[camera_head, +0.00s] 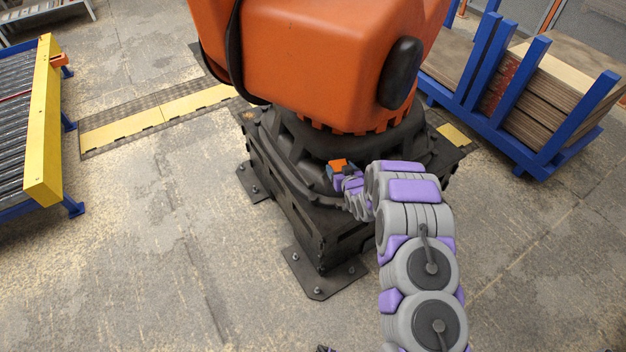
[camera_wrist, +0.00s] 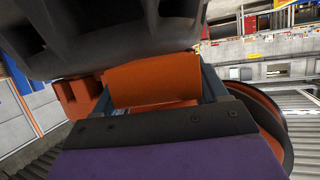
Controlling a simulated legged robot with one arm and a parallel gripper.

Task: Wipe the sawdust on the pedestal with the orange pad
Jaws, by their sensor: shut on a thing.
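The dark pedestal (camera_head: 290,205) stands in the middle of the head view, bolted to the floor under a large orange machine. My gripper (camera_head: 346,171) is at the pedestal's upper front, shut on the orange pad (camera_head: 337,164). In the wrist view the orange pad (camera_wrist: 152,85) sits between my two fingers, below a dark overhanging part. I cannot tell whether the pad touches the pedestal. I cannot make out sawdust on the pedestal; my arm and gripper hide part of it.
The orange machine (camera_head: 315,60) overhangs the pedestal, with a black cable at its left. A roller conveyor (camera_head: 42,125) is at the left. A blue rack (camera_head: 515,95) with stacked boards is at the right. The floor in front is mostly clear.

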